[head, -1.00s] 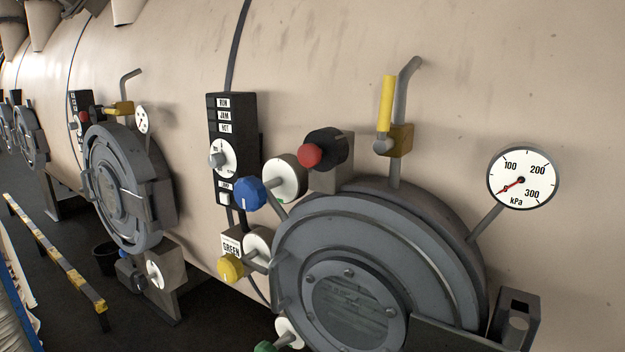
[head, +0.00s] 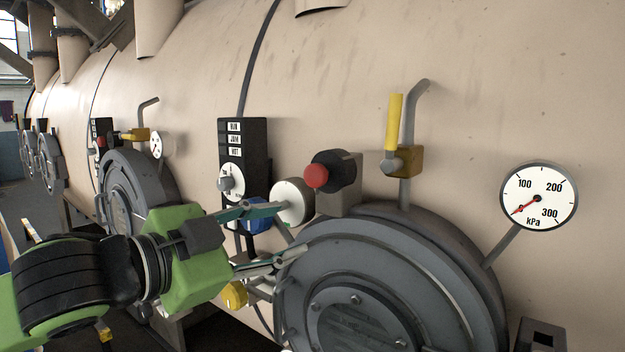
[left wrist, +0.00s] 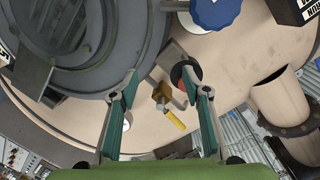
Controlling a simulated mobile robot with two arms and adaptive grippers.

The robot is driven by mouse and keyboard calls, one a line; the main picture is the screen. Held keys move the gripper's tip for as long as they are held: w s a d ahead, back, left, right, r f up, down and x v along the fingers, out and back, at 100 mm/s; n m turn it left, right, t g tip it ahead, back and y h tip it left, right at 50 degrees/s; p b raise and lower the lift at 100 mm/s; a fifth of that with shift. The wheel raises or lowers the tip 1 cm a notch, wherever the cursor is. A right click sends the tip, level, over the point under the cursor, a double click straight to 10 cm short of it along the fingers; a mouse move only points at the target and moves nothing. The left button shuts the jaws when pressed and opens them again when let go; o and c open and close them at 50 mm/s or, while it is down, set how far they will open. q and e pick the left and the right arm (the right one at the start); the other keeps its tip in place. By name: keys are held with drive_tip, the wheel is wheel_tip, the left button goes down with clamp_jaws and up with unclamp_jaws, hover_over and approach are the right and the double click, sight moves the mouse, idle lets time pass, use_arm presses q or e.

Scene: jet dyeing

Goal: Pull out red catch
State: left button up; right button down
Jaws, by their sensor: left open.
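The red catch (head: 317,176) is a round red knob on the end of a black cylinder (head: 333,170), on a grey block above the round grey hatch (head: 400,245). My left gripper (head: 293,228) is open and empty, below and left of the catch in the head view. Its upper finger crosses in front of the blue knob (head: 257,215). In the left wrist view, my left gripper (left wrist: 160,72) has its fingers spread wide, and the right one partly covers the black cylinder. The red catch (left wrist: 181,86) shows only partly there. My right gripper is out of view.
A black labelled panel (head: 243,160) with a white dial stands left of the catch. A yellow-handled valve (head: 395,125) and a kPa gauge (head: 539,196) stand to the right. A yellow knob (head: 235,294) sits below my gripper. The beige vessel wall above is clear.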

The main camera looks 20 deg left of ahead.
use_arm(q)
drive_tip(key=t, duration=0.1)
approach(311, 176)
drive_tip(key=p+x, duration=0.7)
drive_tip(key=x, duration=0.3)
drive_tip(key=shift+d, duration=0.1)
drive_tip(key=shift+c, duration=0.3)
